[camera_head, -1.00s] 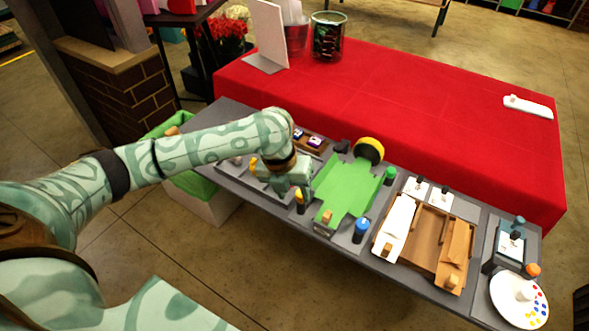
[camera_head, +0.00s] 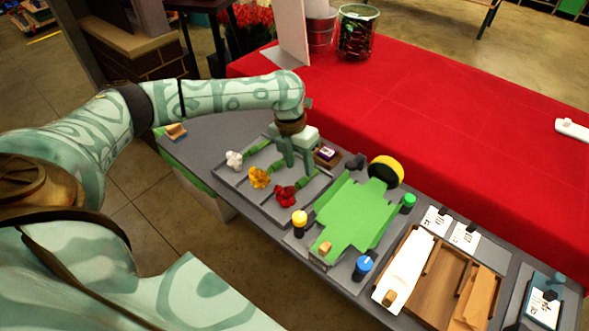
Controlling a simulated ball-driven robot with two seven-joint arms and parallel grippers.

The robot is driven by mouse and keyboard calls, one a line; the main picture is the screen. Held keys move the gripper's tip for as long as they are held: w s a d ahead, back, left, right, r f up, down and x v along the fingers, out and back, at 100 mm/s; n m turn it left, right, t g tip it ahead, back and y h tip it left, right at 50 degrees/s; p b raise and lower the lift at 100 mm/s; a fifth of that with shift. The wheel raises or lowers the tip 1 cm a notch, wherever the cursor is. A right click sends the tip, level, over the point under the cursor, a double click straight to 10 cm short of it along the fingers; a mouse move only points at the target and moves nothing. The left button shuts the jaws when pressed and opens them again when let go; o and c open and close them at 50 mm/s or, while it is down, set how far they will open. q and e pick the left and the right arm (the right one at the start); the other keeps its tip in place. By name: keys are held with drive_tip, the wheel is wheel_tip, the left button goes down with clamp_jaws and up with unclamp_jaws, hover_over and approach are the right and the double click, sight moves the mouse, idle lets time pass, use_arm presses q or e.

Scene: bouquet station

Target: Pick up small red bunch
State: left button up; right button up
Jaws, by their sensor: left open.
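The small red bunch (camera_head: 285,197) lies in a grey tray on the grey station table, its red flower head toward the lower left and its green stem toward the upper right. A yellow-orange bunch (camera_head: 259,178) and a white bunch (camera_head: 234,159) lie beside it in the same tray. My left gripper (camera_head: 297,167) is open and points down over the stem end of the tray, close to the red bunch's stem. I cannot tell whether its fingers touch the stem. My right gripper is out of view.
Right of the tray are a green folding fixture (camera_head: 349,220), a yellow-topped bottle (camera_head: 299,222), a blue-topped one (camera_head: 363,266), a yellow-and-black roll (camera_head: 386,171) and a wooden box (camera_head: 436,278). The red-covered table (camera_head: 440,110) behind is mostly clear.

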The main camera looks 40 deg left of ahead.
sight(301, 180)
use_arm(q)
drive_tip(key=shift+s+d+f, duration=0.1)
drive_tip(key=shift+f, duration=0.3)
drive_tip(key=shift+s+f, duration=0.1)
drive_tip(key=shift+f, duration=0.2)
drive_tip(key=f, duration=0.1)
drive_tip(key=f+b, duration=0.1)
drive_tip(key=f, duration=0.2)
drive_tip(key=shift+d+f+b, duration=0.3)
drive_tip(key=shift+d+b, duration=0.05)
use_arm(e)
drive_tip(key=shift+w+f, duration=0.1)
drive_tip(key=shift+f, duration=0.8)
use_arm(q)
clamp_jaws()
